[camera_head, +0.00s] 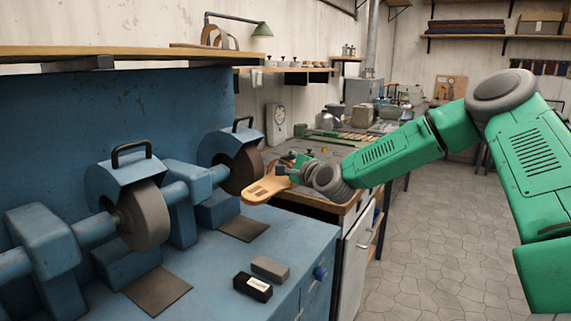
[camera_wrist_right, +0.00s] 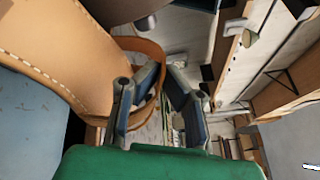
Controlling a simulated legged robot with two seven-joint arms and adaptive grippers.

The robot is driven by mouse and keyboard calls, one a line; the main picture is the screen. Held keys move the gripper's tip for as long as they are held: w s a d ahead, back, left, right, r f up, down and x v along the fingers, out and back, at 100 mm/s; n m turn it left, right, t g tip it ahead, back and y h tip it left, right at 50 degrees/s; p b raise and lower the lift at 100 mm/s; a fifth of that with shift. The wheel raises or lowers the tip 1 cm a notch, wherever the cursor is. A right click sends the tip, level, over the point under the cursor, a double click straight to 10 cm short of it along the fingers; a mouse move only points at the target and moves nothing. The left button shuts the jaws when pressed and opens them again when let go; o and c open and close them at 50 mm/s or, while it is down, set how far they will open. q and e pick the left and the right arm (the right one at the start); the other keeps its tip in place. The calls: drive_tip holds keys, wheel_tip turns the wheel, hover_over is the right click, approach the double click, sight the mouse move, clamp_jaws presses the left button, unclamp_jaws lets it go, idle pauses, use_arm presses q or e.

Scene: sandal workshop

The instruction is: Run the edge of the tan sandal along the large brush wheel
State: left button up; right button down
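The tan sandal (camera_head: 265,188) is in the air by the far end of the blue machine, its flat sole reaching left from my right gripper (camera_head: 294,172). In the right wrist view the sandal (camera_wrist_right: 62,42) fills the upper left, with white stitching and a brown strap. My right gripper's fingers (camera_wrist_right: 160,85) are closed in around the strap; their exact contact is partly hidden. A dark brown wheel (camera_head: 243,168), seemingly the brush wheel, sits under the far hood, just behind the sandal. I cannot tell whether they touch. A grey wheel (camera_head: 146,218) is nearer. My left gripper is not in view.
The blue machine bench (camera_head: 215,275) carries a black block (camera_head: 253,287), a grey block (camera_head: 270,268) and dark pads (camera_head: 157,290) below the wheels. A cluttered wooden workbench (camera_head: 300,198) stands behind. The stone floor on the right is clear.

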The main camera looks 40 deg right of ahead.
drive_tip(key=shift+s+a+r, duration=0.1)
drive_tip(key=shift+a, duration=0.1)
drive_tip(key=shift+s+a, duration=0.2)
drive_tip(key=shift+a, duration=0.25)
drive_tip(key=shift+s+a+f, duration=0.1)
drive_tip(key=shift+s+f, duration=0.05)
drive_tip(key=shift+f, duration=0.05)
drive_tip(key=shift+s+a+r, duration=0.15)
drive_tip(key=shift+s+a, duration=0.05)
drive_tip(key=shift+a, duration=0.05)
drive_tip(key=shift+d, duration=0.15)
drive_tip(key=shift+d, duration=0.55)
drive_tip(key=shift+a, duration=0.25)
